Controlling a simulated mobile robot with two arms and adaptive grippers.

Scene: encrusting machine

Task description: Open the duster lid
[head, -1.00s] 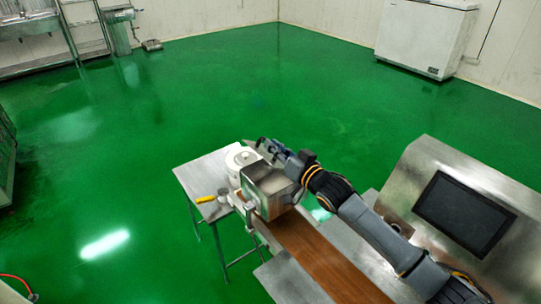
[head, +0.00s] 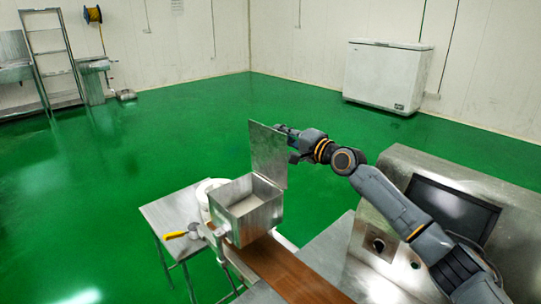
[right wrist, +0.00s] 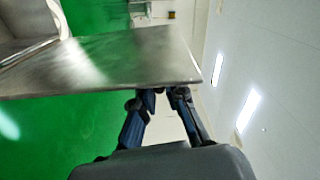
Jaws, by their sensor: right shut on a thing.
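The duster is a square metal box (head: 262,217) above the brown conveyor belt (head: 285,268). Its lid (head: 267,155) stands upright at the far right side of the box, and pale contents show inside. In the right wrist view the lid (right wrist: 110,65) is a flat metal plate crossing the picture. My right gripper (right wrist: 163,91) is shut on the lid's edge. In the head view the right gripper (head: 286,132) is at the upper right edge of the lid, its fingertips partly hidden behind it. My left gripper is not in view.
A white round container (head: 203,192) stands behind the box on a metal side table (head: 165,212), with a yellow-handled tool (head: 175,235) on it. A metal console with a dark screen (head: 450,205) is at the right. A white freezer (head: 388,75) stands far back.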

